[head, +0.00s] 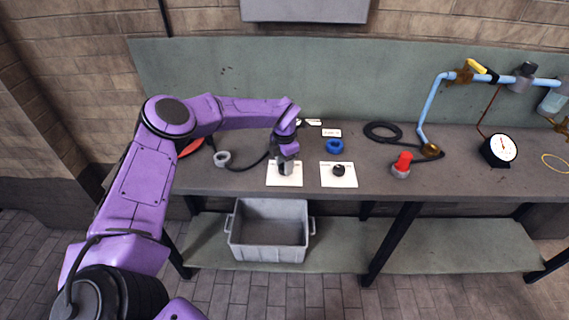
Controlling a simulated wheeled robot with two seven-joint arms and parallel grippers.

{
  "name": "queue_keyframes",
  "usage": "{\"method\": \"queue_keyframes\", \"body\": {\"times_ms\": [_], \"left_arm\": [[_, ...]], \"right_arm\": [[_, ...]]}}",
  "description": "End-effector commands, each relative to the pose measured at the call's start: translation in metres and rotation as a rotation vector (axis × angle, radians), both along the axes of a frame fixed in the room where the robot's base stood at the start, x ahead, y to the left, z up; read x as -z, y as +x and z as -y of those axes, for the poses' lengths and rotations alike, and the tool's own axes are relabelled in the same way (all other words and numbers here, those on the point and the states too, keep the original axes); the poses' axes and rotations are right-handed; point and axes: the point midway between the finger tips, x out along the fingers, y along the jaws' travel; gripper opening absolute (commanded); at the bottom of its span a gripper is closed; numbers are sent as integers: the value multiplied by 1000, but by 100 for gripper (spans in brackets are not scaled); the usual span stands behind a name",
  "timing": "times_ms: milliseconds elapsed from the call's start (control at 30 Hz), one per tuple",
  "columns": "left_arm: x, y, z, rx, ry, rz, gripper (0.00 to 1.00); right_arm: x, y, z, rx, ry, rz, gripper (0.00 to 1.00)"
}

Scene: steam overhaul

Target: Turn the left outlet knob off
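Two white plates lie on the grey workbench. The right plate (351,181) carries a small black knob (338,170). The left plate (291,180) lies under my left gripper (284,172), which points down at its middle from my purple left arm. The fingers cover the spot where the left knob would be, so I cannot make out that knob or its setting. I cannot tell whether the fingers are open or shut on it. My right gripper is not in view.
A blue ring (335,146) and a red-topped part (402,165) stand on the bench (460,184), with a black coil (383,132) and a dial gauge (499,149) farther right. A grey bin (240,244) sits on the lower shelf.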

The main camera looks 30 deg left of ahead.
Motion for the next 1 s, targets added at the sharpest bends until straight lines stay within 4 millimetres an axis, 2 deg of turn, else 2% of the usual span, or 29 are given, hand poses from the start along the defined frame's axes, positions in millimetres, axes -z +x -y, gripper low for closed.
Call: {"method": "queue_keyframes", "body": {"times_ms": [267,467,1000], "left_arm": [[1,0,2,-4,-2,0,13],[4,1,3,-64,-3,1,13],[6,1,1,-521,-5,2,13]], "right_arm": [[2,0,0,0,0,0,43],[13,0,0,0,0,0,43],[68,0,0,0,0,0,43]]}}
